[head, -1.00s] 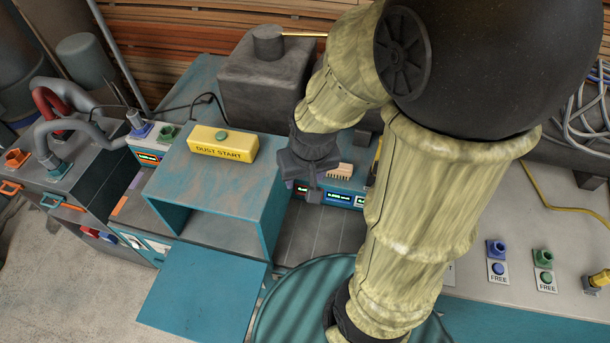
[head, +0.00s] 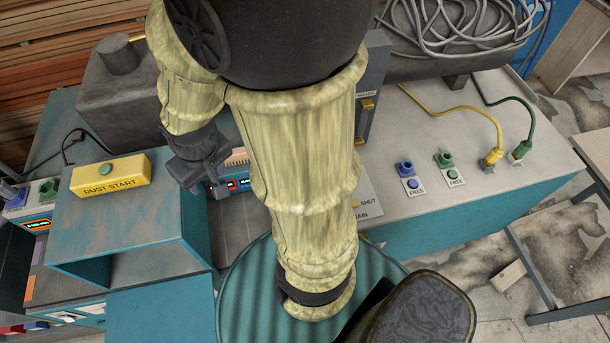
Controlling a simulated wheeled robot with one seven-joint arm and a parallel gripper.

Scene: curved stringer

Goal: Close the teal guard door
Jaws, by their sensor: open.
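The teal guard door (head: 158,316) hangs open at the front of the teal box-shaped guard (head: 125,205), low at the bottom edge of the head view and partly cut off. The guard's front opening shows dark inside above the door. My gripper (head: 196,186) is open and points down just right of the guard's upper right edge, above the grey bench. It appears empty and apart from the door. My arm hides part of the bench behind it.
A yellow DUST START block (head: 111,175) sits on top of the guard. A small brush (head: 238,158) lies behind my gripper. On the right, the bench (head: 430,100) carries blue and green sockets marked FREE and yellow and green cables (head: 493,155).

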